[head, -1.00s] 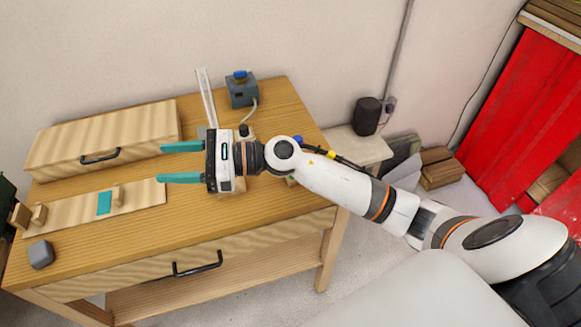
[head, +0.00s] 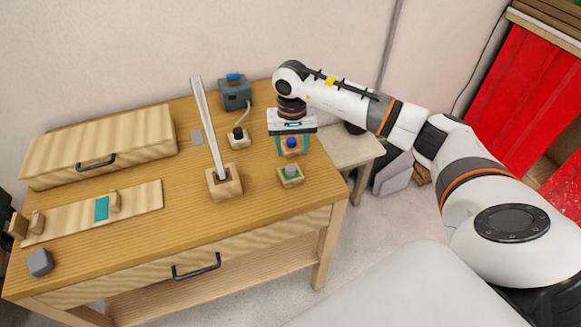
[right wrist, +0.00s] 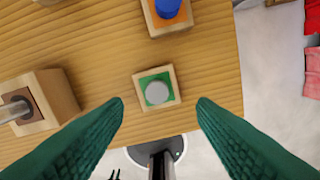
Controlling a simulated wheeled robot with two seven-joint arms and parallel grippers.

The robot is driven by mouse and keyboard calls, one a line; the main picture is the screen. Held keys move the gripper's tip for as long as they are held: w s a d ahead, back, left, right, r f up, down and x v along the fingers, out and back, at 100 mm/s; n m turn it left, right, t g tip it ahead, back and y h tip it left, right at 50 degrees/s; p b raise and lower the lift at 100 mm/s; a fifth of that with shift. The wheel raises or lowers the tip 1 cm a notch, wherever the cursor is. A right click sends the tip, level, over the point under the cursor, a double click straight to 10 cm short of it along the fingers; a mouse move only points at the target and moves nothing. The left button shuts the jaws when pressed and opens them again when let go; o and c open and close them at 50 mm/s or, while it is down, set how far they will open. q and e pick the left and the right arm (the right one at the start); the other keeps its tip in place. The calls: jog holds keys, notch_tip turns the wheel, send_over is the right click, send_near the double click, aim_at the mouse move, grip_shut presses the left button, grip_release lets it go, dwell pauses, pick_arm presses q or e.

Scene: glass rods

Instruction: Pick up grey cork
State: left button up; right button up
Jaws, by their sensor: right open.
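The grey cork (right wrist: 157,92) sits upright in a small wooden block with a green top (right wrist: 143,78), near the table's right front edge. In the head view the grey cork (head: 290,171) is small, just in front of a blue cork in a similar block. My right gripper (head: 292,148) points down above this corner of the table, open and empty. In the right wrist view its green fingers (right wrist: 160,106) stand apart on either side of the grey cork, which shows beyond and between the tips. My left gripper is not in view.
The blue cork (right wrist: 167,8) sits in an orange-topped block close by. A tall glass rod (head: 208,125) stands in a wooden block (head: 224,184) to the left. A wooden box (head: 95,150), a rack (head: 140,197) and a grey block (head: 40,262) lie further left.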

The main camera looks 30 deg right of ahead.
aim_at(291, 167)
jog(key=shift+f, duration=0.75)
jog(key=f+p, duration=0.1)
jog(key=f, duration=0.1)
jog(key=f+p, duration=0.1)
jog(key=f, duration=0.1)
jog(key=shift+a+f+p, duration=0.1)
jog(key=shift+a+p, duration=0.2)
jog(key=shift+p, duration=0.05)
jog(key=shift+d+f, duration=0.1)
jog(key=shift+f, duration=0.45)
jog(key=c, duration=1.1)
